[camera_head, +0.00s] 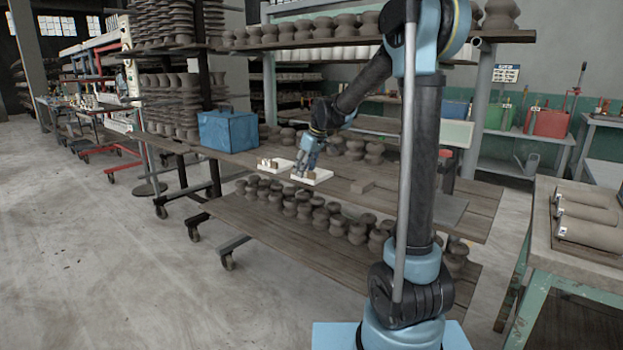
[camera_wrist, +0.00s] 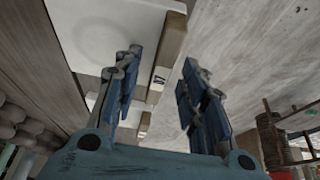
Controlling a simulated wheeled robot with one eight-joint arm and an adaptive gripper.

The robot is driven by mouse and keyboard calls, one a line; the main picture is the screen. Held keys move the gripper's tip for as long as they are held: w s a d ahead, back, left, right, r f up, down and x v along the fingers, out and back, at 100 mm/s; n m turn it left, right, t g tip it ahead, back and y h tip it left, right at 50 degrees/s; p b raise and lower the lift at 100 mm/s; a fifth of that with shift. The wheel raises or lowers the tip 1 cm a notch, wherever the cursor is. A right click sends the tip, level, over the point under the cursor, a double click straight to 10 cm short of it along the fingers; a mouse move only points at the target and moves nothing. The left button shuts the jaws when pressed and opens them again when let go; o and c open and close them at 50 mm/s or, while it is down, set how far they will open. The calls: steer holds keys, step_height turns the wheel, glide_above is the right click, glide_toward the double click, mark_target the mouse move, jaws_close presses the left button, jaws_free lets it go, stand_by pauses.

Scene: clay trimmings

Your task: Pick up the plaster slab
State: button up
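Two white slabs lie on the upper wooden shelf in the head view, a right one (camera_head: 322,177) and a left one (camera_head: 264,166), each with small brown pieces on it. I cannot tell for sure which is the plaster slab. My gripper (camera_head: 302,172) points down at the right slab. In the wrist view my gripper (camera_wrist: 157,92) is open, its two blue fingers apart. A white slab (camera_wrist: 100,35) with a faint round mark shows at the top left, beside the left finger. Part of another white surface shows behind that finger. No object is visibly clamped; contact is unclear.
A blue box (camera_head: 228,130) stands left of the slabs. Brown clay pots (camera_head: 355,149) stand behind, and more crowd the lower shelf (camera_head: 290,245).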

steer(key=shift+f, duration=0.2)
stand_by(0.4)
jaws_close()
steer(key=shift+r, duration=0.1)
